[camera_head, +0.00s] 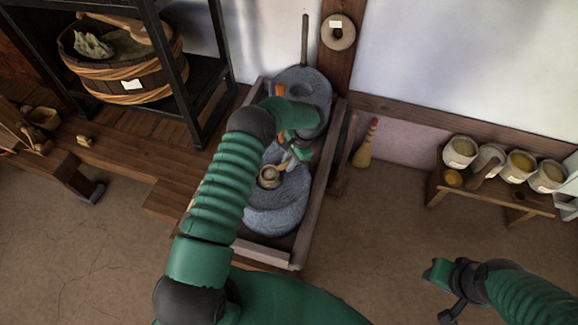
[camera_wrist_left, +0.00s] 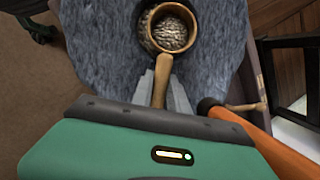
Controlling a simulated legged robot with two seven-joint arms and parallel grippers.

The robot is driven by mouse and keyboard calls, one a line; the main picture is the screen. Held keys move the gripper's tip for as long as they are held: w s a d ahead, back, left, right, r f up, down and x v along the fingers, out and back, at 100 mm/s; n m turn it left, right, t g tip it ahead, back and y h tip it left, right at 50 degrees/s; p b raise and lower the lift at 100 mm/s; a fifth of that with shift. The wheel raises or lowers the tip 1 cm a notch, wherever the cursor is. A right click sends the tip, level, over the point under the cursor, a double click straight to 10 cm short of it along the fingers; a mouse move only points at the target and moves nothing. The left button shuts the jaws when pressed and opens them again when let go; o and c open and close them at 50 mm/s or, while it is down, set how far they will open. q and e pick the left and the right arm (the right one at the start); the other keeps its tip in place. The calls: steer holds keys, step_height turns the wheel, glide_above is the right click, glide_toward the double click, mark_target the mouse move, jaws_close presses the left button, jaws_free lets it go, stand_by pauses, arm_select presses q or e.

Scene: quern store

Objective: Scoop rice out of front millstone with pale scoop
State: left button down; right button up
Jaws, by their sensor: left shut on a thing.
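The front millstone (camera_head: 280,216) is a rough grey round stone in the near part of a long wooden trough; it also fills the left wrist view (camera_wrist_left: 100,45). My left gripper (camera_head: 288,163) is above it, shut on the handle of the pale wooden scoop (camera_wrist_left: 161,78). The scoop's round cup (camera_head: 269,184) is over the middle of the stone. Brownish grains show inside the cup's rim in the left wrist view; I cannot tell how much lies in the scoop or in the stone below. My right gripper (camera_head: 440,292) is at lower right, away from the trough, its jaws unclear.
A second millstone (camera_head: 318,88) with an upright handle stands behind, partly hidden by my arm. The wooden trough (camera_head: 319,215) has raised sides. A low bench (camera_head: 463,194) with labelled pots is at right. A black shelf (camera_head: 207,75) with a tub (camera_head: 150,77) stands at left.

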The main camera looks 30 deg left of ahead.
arm_select(q)
steer(key=shift+s+d+f+g+b, duration=0.1)
steer(key=shift+s+f+g+b, duration=0.2)
steer(key=shift+f+b, duration=0.4)
steer(key=shift+r+g, duration=0.3)
steer(key=shift+r, duration=0.3)
steer(key=shift+g+h, duration=0.3)
step_height(320, 180, up, 4)
steer(key=shift+w, duration=0.15)
steer(key=shift+r, duration=0.6)
